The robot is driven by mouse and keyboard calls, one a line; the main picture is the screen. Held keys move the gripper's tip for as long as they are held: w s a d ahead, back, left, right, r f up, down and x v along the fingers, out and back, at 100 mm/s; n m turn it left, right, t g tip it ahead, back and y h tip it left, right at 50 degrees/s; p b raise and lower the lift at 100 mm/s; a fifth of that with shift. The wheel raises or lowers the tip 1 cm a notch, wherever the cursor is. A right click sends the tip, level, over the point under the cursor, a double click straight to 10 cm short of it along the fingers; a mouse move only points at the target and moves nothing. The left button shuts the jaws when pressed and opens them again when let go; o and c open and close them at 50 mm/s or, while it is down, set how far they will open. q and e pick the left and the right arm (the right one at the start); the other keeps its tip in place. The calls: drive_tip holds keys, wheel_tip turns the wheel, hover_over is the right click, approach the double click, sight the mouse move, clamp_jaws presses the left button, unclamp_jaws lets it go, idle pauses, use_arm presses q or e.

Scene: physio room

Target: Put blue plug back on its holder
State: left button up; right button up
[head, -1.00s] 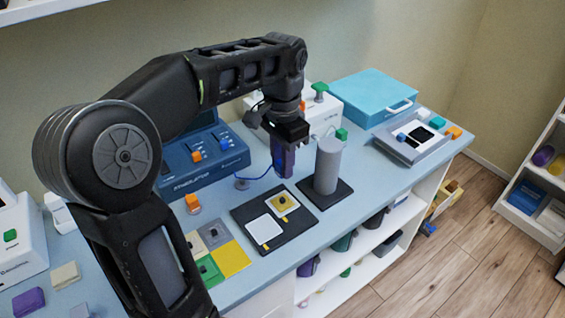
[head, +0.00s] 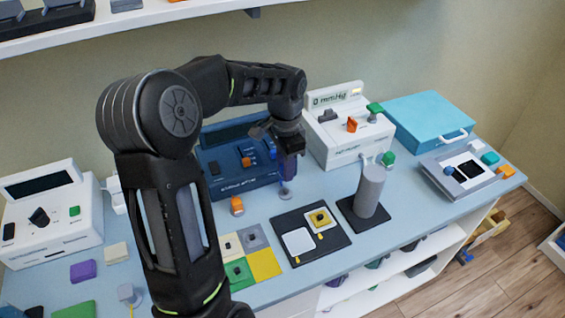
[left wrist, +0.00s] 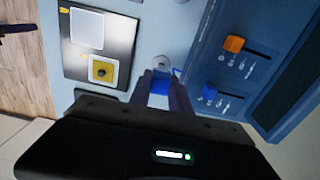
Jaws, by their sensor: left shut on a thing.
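My left gripper (head: 289,172) points down over the counter, in front of the dark blue stimulator box (head: 235,165). It is shut on the blue plug (left wrist: 161,84), which shows between the fingertips in the left wrist view. The fingers hide most of the plug in the head view. The small grey round holder (head: 287,195) stands on the counter just below the fingertips. It also shows just beyond the plug in the left wrist view (left wrist: 160,63). I cannot tell whether plug and holder touch. My right gripper is not in view.
A black tray (head: 318,252) with a white pad and a yellow pad lies in front of the holder. A grey cylinder (head: 369,192) on a black base stands to the right. An orange-topped piece (head: 237,205) stands to the left. A white pressure unit (head: 345,150) stands behind.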

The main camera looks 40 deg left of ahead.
sight(286, 190)
use_arm(q)
drive_tip(key=shift+w+a, duration=0.1)
drive_tip(key=shift+w, duration=0.15)
drive_tip(key=shift+f, duration=0.1)
drive_tip(key=shift+f+b, duration=1.9)
drive_tip(key=shift+f, duration=0.55)
drive_tip(key=shift+f+b, duration=0.75)
drive_tip(key=shift+f, duration=0.4)
idle(0.7)
